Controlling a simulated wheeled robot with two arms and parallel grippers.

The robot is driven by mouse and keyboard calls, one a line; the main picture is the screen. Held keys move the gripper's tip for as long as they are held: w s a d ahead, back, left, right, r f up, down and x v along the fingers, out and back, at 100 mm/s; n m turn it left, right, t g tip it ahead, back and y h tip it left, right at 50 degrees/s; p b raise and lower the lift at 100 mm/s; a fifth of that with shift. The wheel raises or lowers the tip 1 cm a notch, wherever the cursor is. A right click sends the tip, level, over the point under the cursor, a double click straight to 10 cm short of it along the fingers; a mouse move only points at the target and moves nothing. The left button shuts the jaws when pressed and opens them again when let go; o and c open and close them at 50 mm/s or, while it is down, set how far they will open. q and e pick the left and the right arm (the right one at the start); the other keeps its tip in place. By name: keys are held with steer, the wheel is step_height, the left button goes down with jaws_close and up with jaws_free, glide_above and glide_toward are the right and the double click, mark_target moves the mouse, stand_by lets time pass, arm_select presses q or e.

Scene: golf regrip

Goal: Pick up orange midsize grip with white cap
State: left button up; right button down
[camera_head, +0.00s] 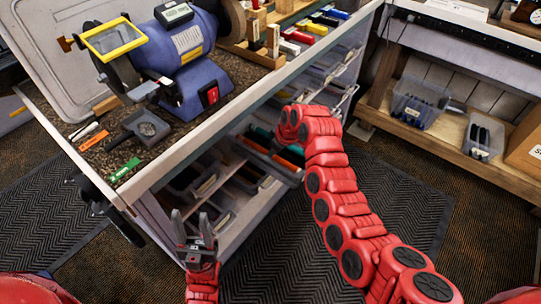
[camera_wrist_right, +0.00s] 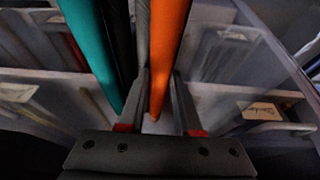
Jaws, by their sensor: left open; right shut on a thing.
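An orange grip (camera_wrist_right: 170,45) stands between the two fingers of my right gripper (camera_wrist_right: 160,85) in the right wrist view, and the gripper is shut on it. A pale patch shows at its lower end; I cannot tell if this is a white cap. In the head view an orange shape (camera_head: 290,158) shows in the open storage unit by my right arm's end, whose fingers are hidden. My left gripper (camera_head: 194,233) is open and empty in front of the lower compartments.
A teal grip (camera_wrist_right: 93,50), a black one and a grey one stand close left of the orange grip. Clear bin walls surround them. The bench (camera_head: 225,110) with a blue grinder (camera_head: 185,55) is above left. A shelf with bins (camera_head: 420,103) is right.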

steer(key=shift+r, duration=0.15)
step_height(320, 180, up, 10)
stand_by(0.4)
step_height(320, 180, up, 5)
steer(key=shift+f+p, duration=0.1)
steer(key=shift+p, duration=0.55)
